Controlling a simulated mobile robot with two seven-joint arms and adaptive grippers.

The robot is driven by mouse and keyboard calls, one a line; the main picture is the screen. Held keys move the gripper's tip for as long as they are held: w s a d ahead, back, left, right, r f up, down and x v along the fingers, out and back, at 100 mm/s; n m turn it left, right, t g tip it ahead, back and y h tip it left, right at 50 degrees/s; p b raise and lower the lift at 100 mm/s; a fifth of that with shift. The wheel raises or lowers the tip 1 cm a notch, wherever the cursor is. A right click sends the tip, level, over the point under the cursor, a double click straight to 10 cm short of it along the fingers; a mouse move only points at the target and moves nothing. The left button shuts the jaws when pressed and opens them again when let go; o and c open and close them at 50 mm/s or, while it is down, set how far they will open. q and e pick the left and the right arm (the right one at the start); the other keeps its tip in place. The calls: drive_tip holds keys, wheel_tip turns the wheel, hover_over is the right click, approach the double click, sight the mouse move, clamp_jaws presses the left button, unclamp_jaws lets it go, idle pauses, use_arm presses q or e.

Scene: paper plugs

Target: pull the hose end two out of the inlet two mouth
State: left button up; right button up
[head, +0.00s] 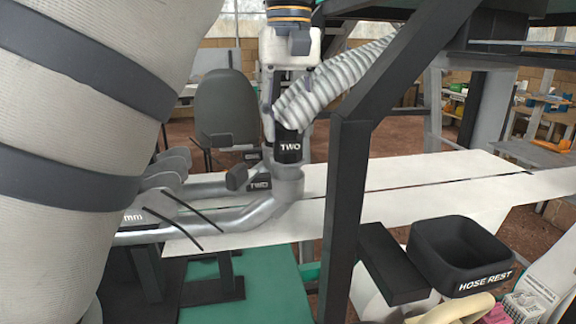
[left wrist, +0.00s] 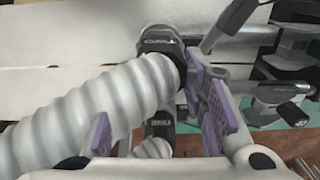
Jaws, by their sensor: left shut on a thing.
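The hose end two (head: 288,147) is a black collar lettered TWO on a pale ribbed hose (head: 335,80). It stands upright at the top of the inlet two mouth (head: 289,172), a grey metal pipe elbow. The collar meets the pipe there; I cannot tell how deep it sits. My left gripper (head: 270,112) comes down from above and is shut on the hose end. In the left wrist view, the purple finger pads (left wrist: 160,115) are on either side of the hose, and the black collar (left wrist: 160,42) shows beyond them. My right gripper is not in view.
A dark frame post (head: 343,220) stands just right of the inlet. A black bin lettered HOSE REST (head: 440,275) is at the lower right. Pale boards (head: 430,180) lie behind the pipe. A small black tag lettered TWO (head: 259,182) is left of the elbow.

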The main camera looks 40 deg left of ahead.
use_arm(q)
drive_tip(key=shift+r, duration=1.45)
drive_tip(key=shift+r, duration=0.1)
drive_tip(key=shift+r, duration=1.4)
